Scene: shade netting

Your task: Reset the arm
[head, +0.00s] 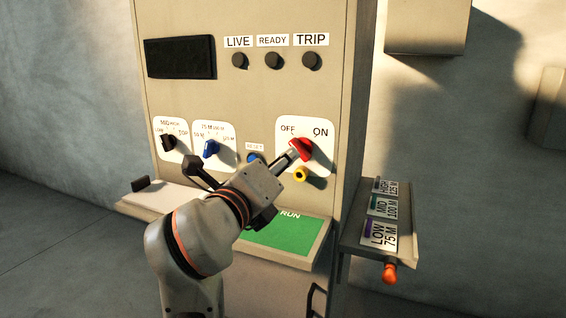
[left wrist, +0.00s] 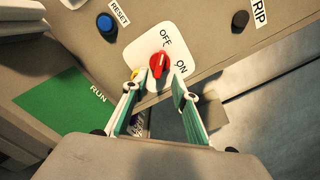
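My left arm (head: 190,245) reaches up from the bottom of the head view to the panel. The red OFF/ON knob (head: 301,149) sits on a white plate just beyond the fingertips. It also shows in the left wrist view (left wrist: 159,65), roughly centred between the fingers; I cannot tell whether they touch it. In the head view my gripper partly covers the blue RESET button (head: 254,158); that button is clear in the left wrist view (left wrist: 106,24). My right gripper is not in view.
A yellow part (head: 301,174) sticks out below the red knob. Black (head: 168,142) and blue (head: 211,148) selector knobs are to the left. A green RUN pad (head: 285,236) lies on a ledge below. A side shelf (head: 352,238) holds labelled pieces; an orange-tipped part (head: 390,272) sticks out there.

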